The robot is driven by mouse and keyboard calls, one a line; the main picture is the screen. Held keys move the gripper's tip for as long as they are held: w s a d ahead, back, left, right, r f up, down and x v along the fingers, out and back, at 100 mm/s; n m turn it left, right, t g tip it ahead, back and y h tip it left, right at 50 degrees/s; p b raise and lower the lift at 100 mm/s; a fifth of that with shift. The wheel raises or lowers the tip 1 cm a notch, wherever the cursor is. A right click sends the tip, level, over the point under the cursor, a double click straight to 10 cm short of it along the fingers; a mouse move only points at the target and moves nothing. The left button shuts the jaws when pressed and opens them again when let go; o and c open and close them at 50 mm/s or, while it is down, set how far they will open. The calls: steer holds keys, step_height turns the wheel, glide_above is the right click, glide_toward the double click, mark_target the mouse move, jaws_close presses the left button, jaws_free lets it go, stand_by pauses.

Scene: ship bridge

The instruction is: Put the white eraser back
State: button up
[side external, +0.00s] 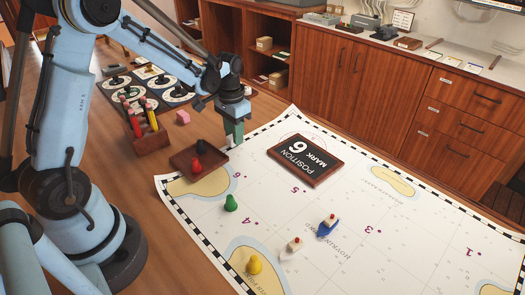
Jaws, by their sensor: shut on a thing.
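My gripper (234,142) points down just beyond the brown tray, near the far left edge of the white chart. I cannot pick out a white eraser elsewhere in this view. A wooden holder (153,143) with red and yellow markers stands left of the tray.
The brown tray (180,162) holds a red and a dark piece. Wooden cabinets (345,85) stand behind.

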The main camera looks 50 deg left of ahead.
steer(key=shift+f, duration=0.15)
steer(key=o, duration=0.9)
steer(key=shift+o, duration=0.2)
step_height(320, 180, up, 12)
steer(key=s+d+r+t, duration=0.1)
steer(key=s+d+t, duration=0.6)
steer(key=s+d, duration=0.4)
